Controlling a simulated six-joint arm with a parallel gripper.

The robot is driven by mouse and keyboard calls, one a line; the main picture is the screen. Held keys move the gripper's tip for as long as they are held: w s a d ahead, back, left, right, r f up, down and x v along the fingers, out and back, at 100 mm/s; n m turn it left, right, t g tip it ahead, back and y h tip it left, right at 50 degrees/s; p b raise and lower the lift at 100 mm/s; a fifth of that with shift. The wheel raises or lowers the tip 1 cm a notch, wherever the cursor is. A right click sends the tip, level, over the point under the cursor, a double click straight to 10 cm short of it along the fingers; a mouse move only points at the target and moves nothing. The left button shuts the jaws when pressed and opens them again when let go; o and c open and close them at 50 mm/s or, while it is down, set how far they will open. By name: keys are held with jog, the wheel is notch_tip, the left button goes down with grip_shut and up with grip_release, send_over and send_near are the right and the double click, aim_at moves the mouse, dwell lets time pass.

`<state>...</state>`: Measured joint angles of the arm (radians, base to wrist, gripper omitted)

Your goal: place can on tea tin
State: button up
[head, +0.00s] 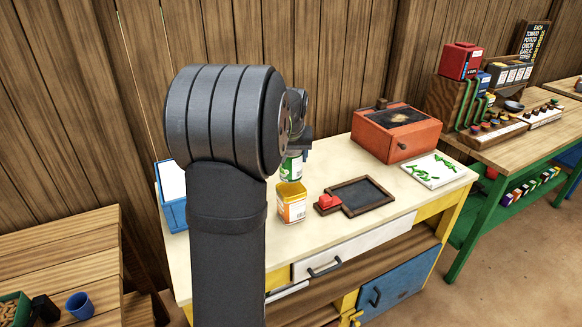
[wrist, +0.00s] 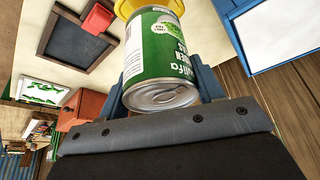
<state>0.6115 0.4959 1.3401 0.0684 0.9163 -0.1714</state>
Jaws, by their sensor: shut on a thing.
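The can (wrist: 162,58) is green and white with a silver end, and it fills the middle of the wrist view. My gripper (wrist: 165,75) is shut on it, with a blue finger on each side. In the head view the can (head: 291,168) is partly hidden by my arm and looks upright. The tea tin (head: 292,204), yellow with an orange and white label, stands on the table directly below the can in the picture. Its yellow rim (wrist: 127,8) shows past the can's far end in the wrist view. I cannot tell whether can and tin touch.
A small dark board with a red block (head: 329,202) lies right of the tin. An orange-red box (head: 396,135) and a white board with green pieces (head: 433,170) are farther right. A blue bin (head: 172,209) stands at the left. The table front is clear.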

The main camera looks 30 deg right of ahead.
aim_at(291, 167)
jog(key=shift+f, duration=1.95)
jog(key=shift+f, duration=0.15)
jog(key=o, duration=1.2)
jog(key=shift+o, duration=0.2)
jog(key=v, duration=1.2)
